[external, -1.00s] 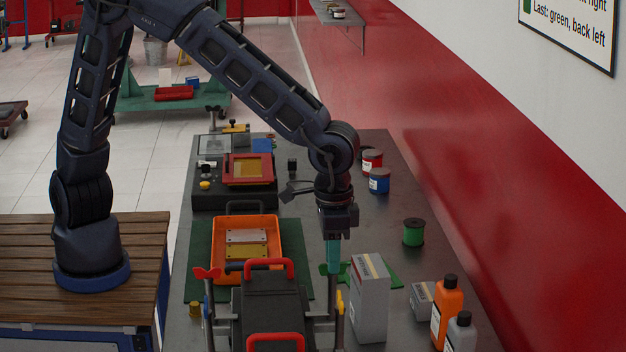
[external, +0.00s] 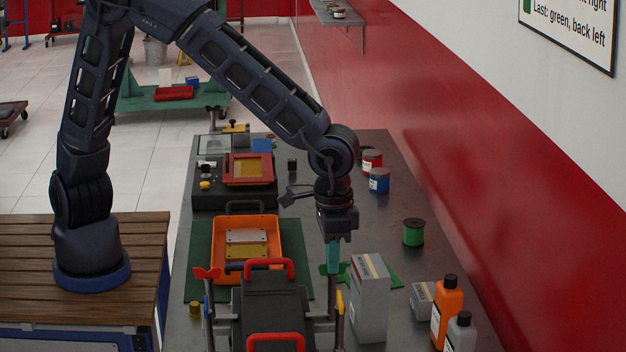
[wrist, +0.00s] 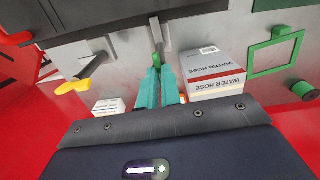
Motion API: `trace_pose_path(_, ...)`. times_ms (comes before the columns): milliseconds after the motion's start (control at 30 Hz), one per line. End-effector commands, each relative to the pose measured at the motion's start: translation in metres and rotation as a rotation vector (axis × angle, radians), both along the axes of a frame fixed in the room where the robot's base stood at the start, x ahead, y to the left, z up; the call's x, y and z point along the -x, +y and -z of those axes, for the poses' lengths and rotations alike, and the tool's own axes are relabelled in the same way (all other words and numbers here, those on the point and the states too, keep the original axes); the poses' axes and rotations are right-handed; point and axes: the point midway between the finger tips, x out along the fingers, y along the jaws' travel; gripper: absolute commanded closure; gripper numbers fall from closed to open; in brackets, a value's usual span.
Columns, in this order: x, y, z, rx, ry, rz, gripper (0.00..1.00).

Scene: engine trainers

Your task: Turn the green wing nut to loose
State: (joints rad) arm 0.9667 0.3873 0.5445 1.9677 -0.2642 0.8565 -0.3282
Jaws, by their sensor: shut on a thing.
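The green wing nut (external: 344,268) sits at the back right of the dark engine trainer (external: 270,308) in the external view. Its green shows beside my teal fingertips. My gripper (external: 332,270) points straight down and is shut on the nut. In the wrist view, the teal fingers of my gripper (wrist: 160,84) are close together in front of a grey post, and they hide most of the nut. How far the nut is turned cannot be told.
A red wing nut (external: 207,273) and a yellow one (external: 340,302) stand on the trainer. A water hose box (external: 370,300) is close to the right of my gripper. An orange tray (external: 290,235) lies behind the trainer. Bottles (external: 447,308) stand front right.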

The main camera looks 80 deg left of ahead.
Motion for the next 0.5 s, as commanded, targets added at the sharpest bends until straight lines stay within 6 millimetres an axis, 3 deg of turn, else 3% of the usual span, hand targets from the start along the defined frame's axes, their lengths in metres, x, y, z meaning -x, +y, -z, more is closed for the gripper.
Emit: trace_pose_path(500, -0.0008, 0.0, -0.0004, -0.001, -0.003, -0.402, 1.0)
